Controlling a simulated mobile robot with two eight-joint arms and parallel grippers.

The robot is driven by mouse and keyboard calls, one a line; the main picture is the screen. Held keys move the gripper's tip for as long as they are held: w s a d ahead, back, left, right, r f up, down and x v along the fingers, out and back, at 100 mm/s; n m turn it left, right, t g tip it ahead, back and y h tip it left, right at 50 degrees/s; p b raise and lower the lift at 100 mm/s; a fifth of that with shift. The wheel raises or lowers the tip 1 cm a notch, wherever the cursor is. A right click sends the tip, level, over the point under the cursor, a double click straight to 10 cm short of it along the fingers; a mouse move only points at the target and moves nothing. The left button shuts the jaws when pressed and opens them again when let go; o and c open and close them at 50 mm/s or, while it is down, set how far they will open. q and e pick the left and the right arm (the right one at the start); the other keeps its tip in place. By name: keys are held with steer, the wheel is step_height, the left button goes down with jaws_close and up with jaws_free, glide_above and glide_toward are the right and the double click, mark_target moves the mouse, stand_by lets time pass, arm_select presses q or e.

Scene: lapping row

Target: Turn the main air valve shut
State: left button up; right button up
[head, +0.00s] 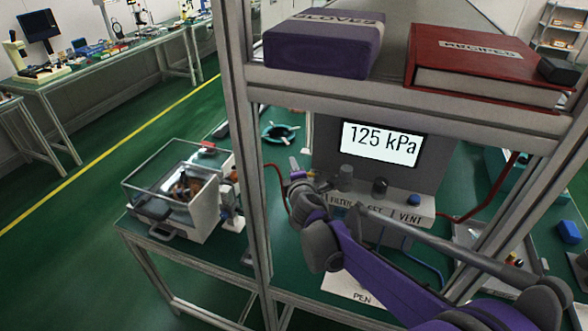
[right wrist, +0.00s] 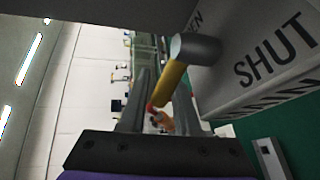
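The main air valve shows in the right wrist view as a yellow lever (right wrist: 172,82) with a red tip on a silver hub (right wrist: 195,49). The hub comes out of a grey box (right wrist: 250,60) marked SHUT, with a partly cut-off label ending in EN. My right gripper (right wrist: 160,95) is open, with its two fingers apart and the lever between them in the picture; I cannot tell whether they touch it. In the head view my right gripper (head: 297,172) is at the left side of the grey panel, largely hiding the valve. My left gripper is not in view.
A display (head: 381,143) reads 125 kPa above knobs and a VENT label. A shelf overhead holds a purple gloves box (head: 325,45) and a red recipes book (head: 480,65). A frame post (head: 245,150) stands left of my gripper. A clear-lidded box (head: 175,200) is further left.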

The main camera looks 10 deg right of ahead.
steer(key=v, duration=1)
steer(key=shift+s+r+p, duration=0.2)
steer(key=shift+s+p, duration=0.1)
steer(key=shift+s, duration=0.05)
